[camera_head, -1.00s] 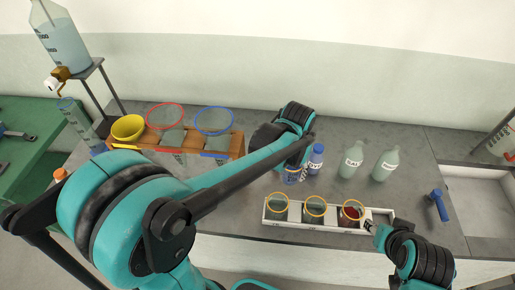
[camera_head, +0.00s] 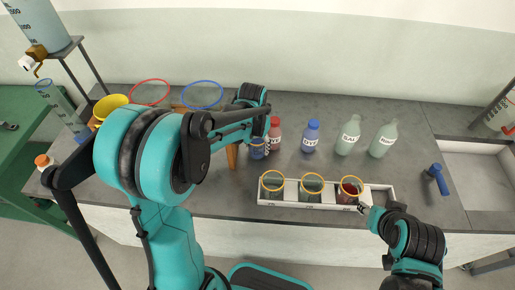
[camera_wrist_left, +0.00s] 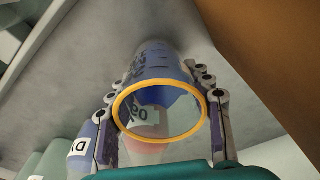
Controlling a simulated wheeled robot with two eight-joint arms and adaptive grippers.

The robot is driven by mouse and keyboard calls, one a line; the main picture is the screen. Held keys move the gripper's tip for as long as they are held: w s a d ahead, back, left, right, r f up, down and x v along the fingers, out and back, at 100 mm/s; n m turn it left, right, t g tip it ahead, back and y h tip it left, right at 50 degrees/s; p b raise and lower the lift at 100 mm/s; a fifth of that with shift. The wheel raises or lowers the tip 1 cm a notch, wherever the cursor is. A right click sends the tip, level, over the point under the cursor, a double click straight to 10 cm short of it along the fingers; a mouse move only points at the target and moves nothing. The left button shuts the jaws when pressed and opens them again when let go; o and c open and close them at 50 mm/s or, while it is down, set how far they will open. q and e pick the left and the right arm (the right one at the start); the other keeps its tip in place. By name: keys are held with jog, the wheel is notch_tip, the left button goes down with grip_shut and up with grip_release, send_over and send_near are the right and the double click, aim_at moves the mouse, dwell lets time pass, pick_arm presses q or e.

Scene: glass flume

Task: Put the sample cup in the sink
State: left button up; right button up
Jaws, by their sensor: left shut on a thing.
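My left gripper (camera_head: 262,140) is shut on a clear sample cup with blue marks (camera_head: 258,149), near the wooden rack. In the left wrist view the cup's orange rim (camera_wrist_left: 119,113) faces the camera between the two fingers (camera_wrist_left: 160,105); bottles show through its clear wall. The sink (camera_head: 482,185) is a grey basin at the far right of the bench, well away from the cup. My right gripper (camera_head: 372,212) is at the right end of the white tray; its jaws are too small and covered to read.
The white tray (camera_head: 292,205) holds three yellow-rimmed cups, one with dark red contents (camera_head: 350,188). Behind it stand red (camera_head: 274,134), blue (camera_head: 311,137) and two pale green bottles (camera_head: 348,138), (camera_head: 384,141).

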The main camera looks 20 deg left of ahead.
pick_arm(q)
jog(key=shift+f, duration=0.4)
jog(key=shift+f, duration=0.2)
jog(key=o, duration=1.2)
jog(key=shift+o, duration=0.2)
jog(key=shift+r, duration=0.1)
